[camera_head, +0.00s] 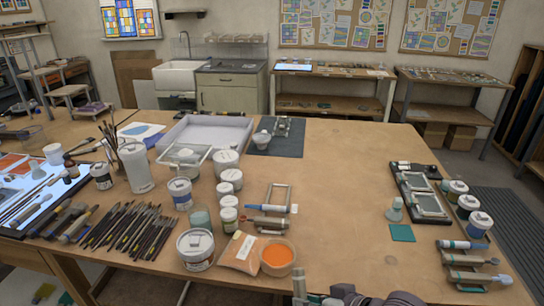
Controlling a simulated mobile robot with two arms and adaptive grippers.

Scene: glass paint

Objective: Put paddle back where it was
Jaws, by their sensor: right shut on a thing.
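My right gripper (330,299) shows at the bottom edge, low over the front of the table, and much of it is cut off by the frame. It is shut on the paddle, of which I can make out only a narrow grey upright piece (300,283) at the gripper's left. The paddle's full shape is hidden or out of frame. It is close to the orange powder bowl (278,258) but appears apart from it. My left gripper is not in view.
A wooden table (345,190) has a wide clear middle. A powder bag (240,253), white jars (196,249), and several brushes (130,228) crowd the left. A dark tray (422,196), rollers (470,260) and a teal square (402,233) lie at the right.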

